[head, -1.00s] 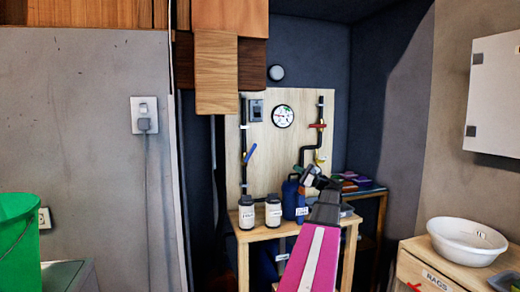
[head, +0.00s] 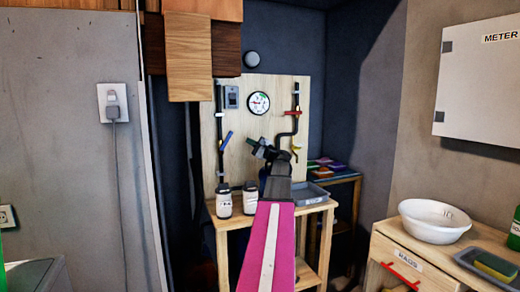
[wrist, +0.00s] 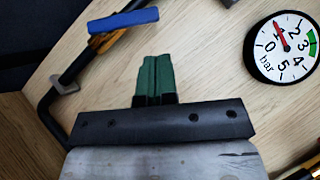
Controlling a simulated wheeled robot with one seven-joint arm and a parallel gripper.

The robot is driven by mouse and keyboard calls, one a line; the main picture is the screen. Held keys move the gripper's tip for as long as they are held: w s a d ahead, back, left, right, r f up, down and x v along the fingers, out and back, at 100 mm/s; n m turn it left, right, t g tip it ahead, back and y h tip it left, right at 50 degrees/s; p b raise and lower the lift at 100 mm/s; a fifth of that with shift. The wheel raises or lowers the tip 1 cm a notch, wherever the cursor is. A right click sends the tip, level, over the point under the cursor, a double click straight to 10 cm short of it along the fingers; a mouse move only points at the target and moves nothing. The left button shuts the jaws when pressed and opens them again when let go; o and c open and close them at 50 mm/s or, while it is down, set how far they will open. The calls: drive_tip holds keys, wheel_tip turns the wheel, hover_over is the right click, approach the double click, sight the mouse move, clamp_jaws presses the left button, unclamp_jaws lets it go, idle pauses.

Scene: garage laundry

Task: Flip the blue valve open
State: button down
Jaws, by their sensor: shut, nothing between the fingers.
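The blue valve handle (head: 226,140) is on the black pipe at the left side of the wooden board, tilted up to the right. In the wrist view the blue handle (wrist: 124,20) is at the upper left, beyond the fingertips, and lies nearly level across the pipe. My gripper (head: 250,141) is in front of the board, just right of the blue handle and apart from it. Its green fingers (wrist: 154,78) are together and empty. The handle is fully clear of the fingers.
A gauge (head: 259,103) is right of the handle. A red handle (head: 290,114) and a yellow one (head: 296,149) are on the right pipe. Two white-labelled jars (head: 224,204) stand below on a wooden table (head: 315,215). A grey tray (head: 308,193) lies on that table.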

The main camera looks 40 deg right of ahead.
sight(226, 141)
drive_tip(key=x, duration=0.7)
drive_tip(key=shift+a+r, duration=0.1)
drive_tip(key=shift+w+a+r+n+g, duration=0.1)
drive_tip(key=shift+a+r+n+g, duration=0.05)
drive_tip(key=shift+n+g, duration=0.2)
drive_tip(key=shift+a+r+n, duration=0.1)
drive_tip(key=shift+r+n, duration=0.05)
drive_tip(key=shift+n, duration=0.1)
drive_tip(key=a+r+n+g, duration=0.1)
drive_tip(key=n, duration=0.1)
drive_tip(key=a+r+n+g, duration=0.1)
drive_tip(key=a+g, duration=0.1)
drive_tip(key=shift+w+r+n+h, duration=0.1)
drive_tip(key=shift+w+n+h, duration=0.2)
drive_tip(key=shift+w+n, duration=0.1)
drive_tip(key=shift+w+a+r, duration=0.1)
drive_tip(key=shift+a+r, duration=0.05)
drive_tip(key=shift+a, duration=0.3)
